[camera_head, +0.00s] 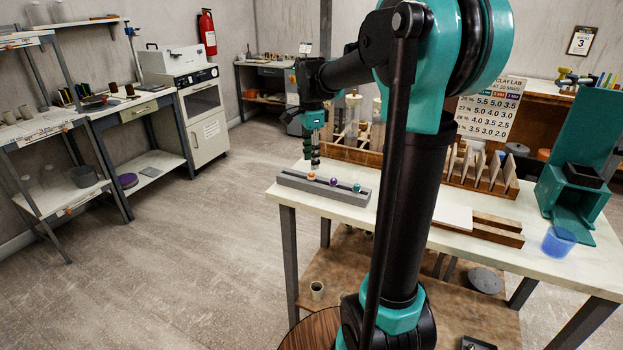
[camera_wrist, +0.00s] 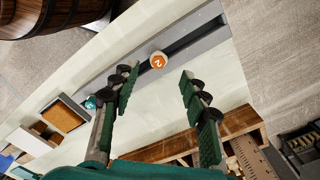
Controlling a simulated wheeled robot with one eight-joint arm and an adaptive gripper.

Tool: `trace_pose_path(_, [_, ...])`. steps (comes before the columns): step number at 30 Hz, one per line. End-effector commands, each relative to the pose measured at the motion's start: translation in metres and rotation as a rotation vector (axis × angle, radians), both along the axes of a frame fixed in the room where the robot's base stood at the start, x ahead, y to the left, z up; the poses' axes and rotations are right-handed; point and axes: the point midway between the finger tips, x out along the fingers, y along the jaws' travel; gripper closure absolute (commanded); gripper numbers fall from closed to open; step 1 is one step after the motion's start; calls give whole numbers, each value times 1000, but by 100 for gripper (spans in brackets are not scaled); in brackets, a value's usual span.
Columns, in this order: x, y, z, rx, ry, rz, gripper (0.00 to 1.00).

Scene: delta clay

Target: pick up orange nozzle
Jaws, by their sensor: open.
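The orange nozzle (camera_head: 311,176) sits at the left part of a long grey rack (camera_head: 340,195) near the table's left end. In the wrist view the orange nozzle (camera_wrist: 158,61) shows a white mark like a "2" on its top. My gripper (camera_head: 315,163) is above it, pointing down. In the wrist view my gripper (camera_wrist: 160,76) is open, its fingers spread to either side of the nozzle with nothing between them gripped. The gap in height is hard to tell.
A purple nozzle (camera_head: 333,182) and a teal nozzle (camera_head: 357,187) stand in the same rack to the right. A wooden rack with upright tiles (camera_head: 480,168) stands behind. A blue cup (camera_head: 558,241) is at the right. The table's left corner is clear.

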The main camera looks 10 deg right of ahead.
Motion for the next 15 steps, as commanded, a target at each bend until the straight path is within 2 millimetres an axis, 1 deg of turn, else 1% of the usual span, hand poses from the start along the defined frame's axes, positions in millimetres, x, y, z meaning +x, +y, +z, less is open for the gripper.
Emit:
trace_pose_path(6, [-2,-1,-31,0,0,0,55])
trace_pose_path(9, [-2,-1,-42,0,0,0,55])
trace_pose_path(12, [-2,-1,-48,0,0,0,55])
trace_pose_path(15, [-2,-1,-49,0,0,0,55])
